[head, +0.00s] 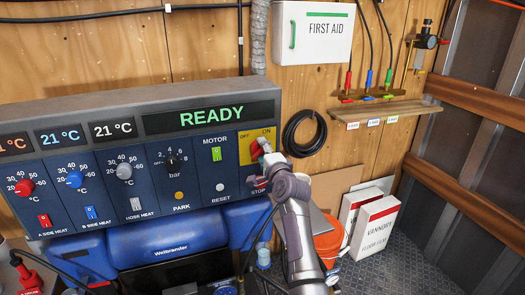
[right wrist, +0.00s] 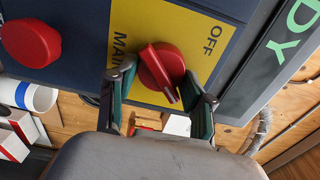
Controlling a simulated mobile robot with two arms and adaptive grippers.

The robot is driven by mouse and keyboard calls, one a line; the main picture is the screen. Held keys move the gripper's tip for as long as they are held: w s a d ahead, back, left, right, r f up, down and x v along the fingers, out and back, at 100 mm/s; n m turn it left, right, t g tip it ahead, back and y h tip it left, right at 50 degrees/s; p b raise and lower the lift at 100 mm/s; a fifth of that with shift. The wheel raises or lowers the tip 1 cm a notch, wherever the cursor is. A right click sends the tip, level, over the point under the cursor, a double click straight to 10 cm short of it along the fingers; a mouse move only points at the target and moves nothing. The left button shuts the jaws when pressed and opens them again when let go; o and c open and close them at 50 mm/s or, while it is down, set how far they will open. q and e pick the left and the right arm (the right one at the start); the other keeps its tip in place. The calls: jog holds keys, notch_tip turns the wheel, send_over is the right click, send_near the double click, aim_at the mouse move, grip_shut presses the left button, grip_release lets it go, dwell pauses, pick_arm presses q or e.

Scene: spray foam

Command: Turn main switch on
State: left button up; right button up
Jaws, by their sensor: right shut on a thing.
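The main switch is a red rotary knob (right wrist: 162,68) on a yellow plate (right wrist: 185,28) marked OFF and MAIN. In the head view the plate (head: 244,150) sits at the panel's right end, with OFF at left and ON at the top. My right gripper (right wrist: 160,103) reaches the switch, one finger on each side of the knob, and is shut on it. The knob's bar points toward the bottom of the wrist view. The ON mark is not readable there. In the head view my right gripper partly covers the knob (head: 257,149). My left gripper is not in view.
The panel shows READY (head: 210,116), with a green MOTOR switch (head: 216,154) and a RESET button (head: 220,187) left of the main switch. Another red button (right wrist: 32,42) is close by in the wrist view. A black hose coil (head: 304,133) hangs to the right.

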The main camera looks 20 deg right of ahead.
jog(key=o, duration=1.1)
jog(key=shift+o, duration=0.2)
